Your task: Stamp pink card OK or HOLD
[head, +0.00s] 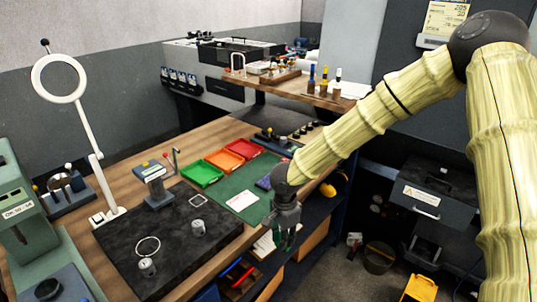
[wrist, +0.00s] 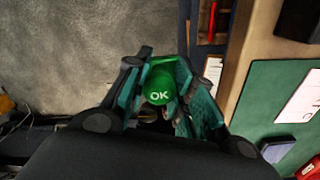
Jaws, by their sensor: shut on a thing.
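My gripper (head: 284,238) is beside the front edge of the bench in the head view. In the wrist view my gripper (wrist: 165,100) is shut on a green stamp (wrist: 160,84) with a round top marked OK. A green mat (head: 230,187) lies on the bench, and a white card (head: 241,200) lies on it. The mat also shows in the wrist view (wrist: 262,100), with a sheet (wrist: 300,98). A dark blue pad (wrist: 278,150) lies on the mat. I cannot make out a pink card or a HOLD stamp.
A dark stone plate (head: 165,255) with metal parts and a ring-lamp magnifier (head: 94,165) are to the left. A lower shelf and open floor (head: 335,262) lie in front of the bench.

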